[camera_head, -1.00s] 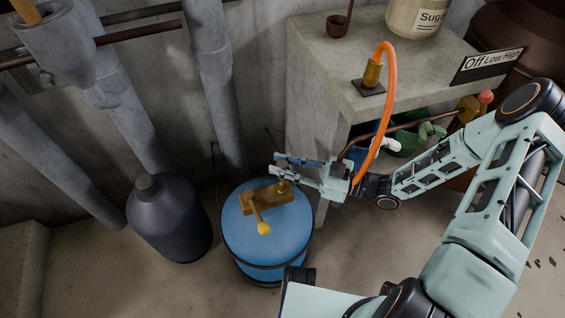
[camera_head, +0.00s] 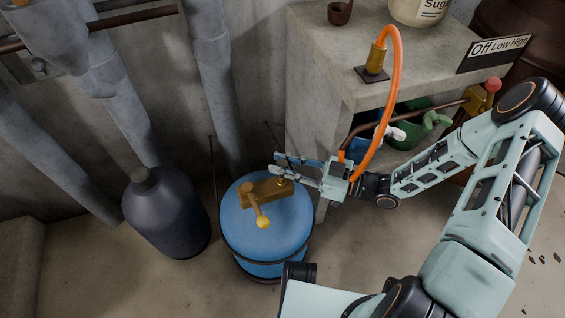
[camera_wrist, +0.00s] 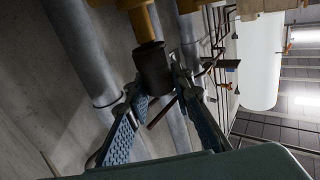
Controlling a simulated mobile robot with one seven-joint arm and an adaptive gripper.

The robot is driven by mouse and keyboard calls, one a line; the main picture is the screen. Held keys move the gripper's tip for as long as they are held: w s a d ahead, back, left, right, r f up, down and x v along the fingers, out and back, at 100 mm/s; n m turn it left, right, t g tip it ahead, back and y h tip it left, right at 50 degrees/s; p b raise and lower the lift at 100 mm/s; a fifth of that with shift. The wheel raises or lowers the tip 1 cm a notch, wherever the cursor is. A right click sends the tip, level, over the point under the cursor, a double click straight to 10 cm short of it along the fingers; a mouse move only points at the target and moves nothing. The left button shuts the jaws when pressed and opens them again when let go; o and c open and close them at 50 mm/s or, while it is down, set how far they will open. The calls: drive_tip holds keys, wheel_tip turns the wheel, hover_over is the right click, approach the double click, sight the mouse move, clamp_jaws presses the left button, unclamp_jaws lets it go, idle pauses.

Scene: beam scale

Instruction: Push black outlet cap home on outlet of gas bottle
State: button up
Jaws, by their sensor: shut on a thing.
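The gas bottle (camera_head: 262,238) is a blue cylinder on the floor, with a brass valve (camera_head: 262,192) and a lever with a yellow knob on top. My gripper (camera_head: 281,169) is at the valve's right end, reaching in from the right. In the wrist view, my gripper (camera_wrist: 160,92) is shut on the black outlet cap (camera_wrist: 153,70), a short dark cylinder. The brass outlet (camera_wrist: 146,27) meets the cap's open end, roughly in line with it. I cannot tell how deep the outlet sits in the cap. The fingers mostly hide the cap in the head view.
A dark grey bottle (camera_head: 167,215) stands left of the gas bottle, with pipes (camera_head: 213,85) behind. A concrete counter (camera_head: 325,50) at the upper right carries a brass fitting with an orange hose (camera_head: 391,100), which hangs close by my wrist.

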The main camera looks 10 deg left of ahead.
drive_tip(key=shift+f+b, duration=1.45)
drive_tip(key=shift+f, duration=0.35)
drive_tip(key=o, duration=1.1)
drive_tip(key=shift+d, duration=0.15)
drive_tip(key=d, duration=0.8)
drive_tip(key=s+d, duration=0.1)
drive_tip(key=d, duration=0.2)
drive_tip(key=shift+d, duration=0.4)
